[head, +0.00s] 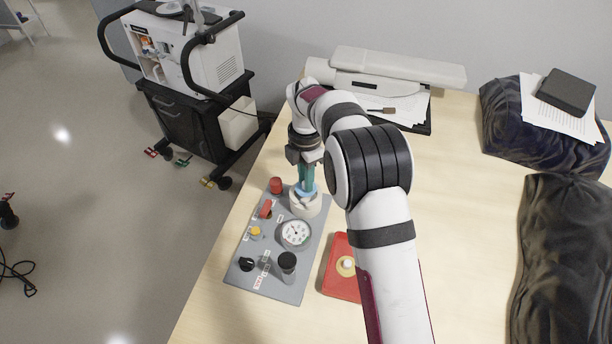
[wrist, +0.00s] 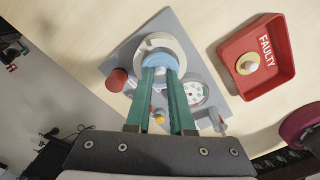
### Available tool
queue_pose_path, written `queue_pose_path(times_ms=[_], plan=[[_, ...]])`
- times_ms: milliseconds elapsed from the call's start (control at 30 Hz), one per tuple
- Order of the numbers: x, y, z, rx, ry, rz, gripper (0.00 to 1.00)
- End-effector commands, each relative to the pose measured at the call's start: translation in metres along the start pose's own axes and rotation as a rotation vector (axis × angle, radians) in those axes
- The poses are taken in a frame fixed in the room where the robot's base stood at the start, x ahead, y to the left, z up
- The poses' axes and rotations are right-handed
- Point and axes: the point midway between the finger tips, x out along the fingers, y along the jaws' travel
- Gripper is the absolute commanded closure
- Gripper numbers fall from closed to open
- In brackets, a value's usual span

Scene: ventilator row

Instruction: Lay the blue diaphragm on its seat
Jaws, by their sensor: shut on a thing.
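The blue diaphragm (wrist: 158,62) is between the tips of my gripper's green fingers (wrist: 160,75). In the head view my gripper (head: 306,188) points down over the white round housing (head: 305,207) on the grey panel, and a sliver of the blue diaphragm (head: 308,190) shows at the fingertips. In the wrist view the diaphragm overlaps the opening of the white housing (wrist: 174,42). The fingers and the diaphragm hide most of the seat. I cannot tell whether the diaphragm touches it.
The grey panel (head: 265,277) carries a gauge (head: 296,233), a red knob (head: 276,185), a yellow knob (head: 255,232) and a black cylinder (head: 287,262). A red "FAULTY" tray (wrist: 283,72) holding a cream disc (wrist: 247,63) is beside the panel.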

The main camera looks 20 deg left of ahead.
Motion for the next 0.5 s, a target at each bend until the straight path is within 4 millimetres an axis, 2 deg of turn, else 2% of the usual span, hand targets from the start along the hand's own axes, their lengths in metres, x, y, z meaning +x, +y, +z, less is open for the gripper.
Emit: queue_pose_path(times_ms=[500], plan=[[0.0055, -0.0002, -0.0002, 0.0, 0.001, -0.001, 1.0]])
